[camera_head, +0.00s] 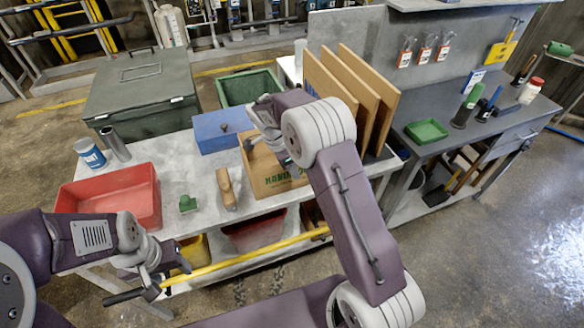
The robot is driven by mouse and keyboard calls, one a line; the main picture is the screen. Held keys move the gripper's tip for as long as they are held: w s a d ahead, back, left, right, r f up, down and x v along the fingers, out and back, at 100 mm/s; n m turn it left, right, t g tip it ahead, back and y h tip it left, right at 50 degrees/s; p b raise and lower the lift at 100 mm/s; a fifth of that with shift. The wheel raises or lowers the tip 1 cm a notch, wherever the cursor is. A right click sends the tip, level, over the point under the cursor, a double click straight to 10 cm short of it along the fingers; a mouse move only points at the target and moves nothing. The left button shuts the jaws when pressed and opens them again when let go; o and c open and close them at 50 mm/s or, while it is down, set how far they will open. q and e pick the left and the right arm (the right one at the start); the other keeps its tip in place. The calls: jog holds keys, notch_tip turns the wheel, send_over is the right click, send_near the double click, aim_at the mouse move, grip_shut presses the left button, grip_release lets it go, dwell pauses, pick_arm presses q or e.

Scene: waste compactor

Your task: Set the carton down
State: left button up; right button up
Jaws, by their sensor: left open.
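The carton (262,182), a brown box with green print on its front, is at the front right of the light worktable (205,172). It looks upright. I cannot tell whether its base touches the tabletop. My right arm also covers the carton's right side. My left gripper (150,281) is open and empty, low in front of the table's left front edge, away from the carton.
A red bin (112,196), a green block (187,204) and a wooden-handled tool (227,189) lie left of the carton. A blue box (221,131) and green crate (249,88) are behind it. Upright brown boards (383,95) stand close on the right. A yellow rail (245,257) runs along the front.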

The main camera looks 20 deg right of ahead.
jog(key=v, duration=1.2)
jog(key=shift+r+p, duration=0.2)
jog(key=shift+p, duration=0.2)
jog(key=s+f+n+y, duration=0.1)
jog(key=s+f+n, duration=0.2)
jog(key=s+n, duration=0.2)
jog(key=s+d+f+n+y, duration=0.1)
jog(key=s+f+n, duration=0.2)
jog(key=s+n, duration=0.3)
jog(key=s+d+f+n+t+y, duration=0.1)
jog(key=s+f+n, duration=0.3)
jog(key=s, duration=0.6)
jog(key=shift+s+n+y, duration=0.25)
jog(key=shift+n+y, duration=0.05)
jog(key=shift+n, duration=0.9)
